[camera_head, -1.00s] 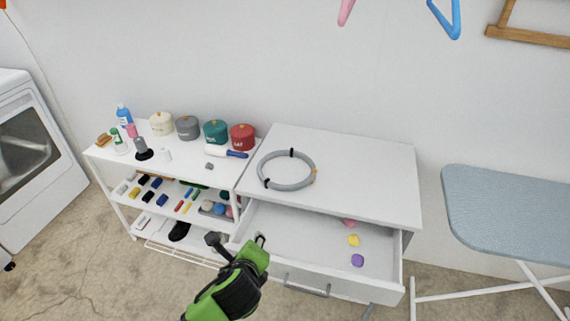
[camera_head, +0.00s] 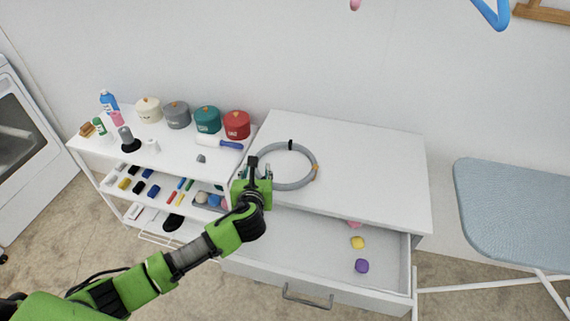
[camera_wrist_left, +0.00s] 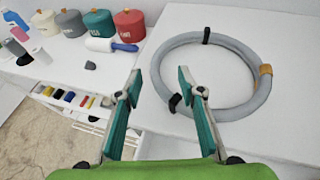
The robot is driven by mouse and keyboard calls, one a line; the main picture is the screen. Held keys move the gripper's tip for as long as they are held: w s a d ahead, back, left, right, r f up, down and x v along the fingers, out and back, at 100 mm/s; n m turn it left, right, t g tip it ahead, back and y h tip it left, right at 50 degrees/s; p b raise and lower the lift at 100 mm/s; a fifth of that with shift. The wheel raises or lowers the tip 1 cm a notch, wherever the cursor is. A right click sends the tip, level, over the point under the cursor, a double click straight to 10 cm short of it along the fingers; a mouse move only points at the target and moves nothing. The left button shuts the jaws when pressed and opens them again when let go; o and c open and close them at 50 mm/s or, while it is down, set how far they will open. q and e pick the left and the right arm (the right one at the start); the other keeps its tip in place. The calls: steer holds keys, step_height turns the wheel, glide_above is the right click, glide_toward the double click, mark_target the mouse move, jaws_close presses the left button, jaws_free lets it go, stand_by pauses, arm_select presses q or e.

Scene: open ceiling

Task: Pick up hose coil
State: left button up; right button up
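The hose coil (camera_head: 316,170) is a grey ring with black ties and an orange-brown fitting. It lies flat on the white dresser top (camera_head: 385,165). My left gripper (camera_head: 259,168) is at the near left side of the coil in the head view and hides part of it. In the left wrist view the coil (camera_wrist_left: 262,95) is ahead and to the right, and my left gripper (camera_wrist_left: 155,88) is open with nothing between its fingers. The right finger appears close to the coil's near left black tie; I cannot tell whether they touch. My right gripper is not in view.
The dresser's open drawer (camera_head: 290,235) holds small coloured items. A white shelf (camera_head: 100,160) to the left carries canisters, bottles and a lint roller (camera_head: 220,143). An ironing board (camera_head: 515,205) stands right. The right part of the dresser top is clear.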

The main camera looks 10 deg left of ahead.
mark_target(256, 169)
arm_select(q)
steer(key=shift+w+a+f, duration=0.15)
steer(key=shift+w+f, duration=0.15)
steer(key=shift+w, duration=0.35)
steer(key=shift+w+a+f, duration=0.1)
steer(key=shift+w+f, duration=0.1)
steer(key=shift+w, duration=0.05)
steer(key=shift+w+a+f, duration=0.1)
steer(key=shift+w+a, duration=0.2)
steer(key=shift+w, duration=0.15)
steer(key=x, duration=0.4)
steer(key=shift+a+f, duration=0.15)
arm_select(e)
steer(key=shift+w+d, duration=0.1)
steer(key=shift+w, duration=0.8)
arm_select(q)
steer(key=shift+s, duration=0.1)
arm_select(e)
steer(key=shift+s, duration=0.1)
arm_select(q)
jaws_close()
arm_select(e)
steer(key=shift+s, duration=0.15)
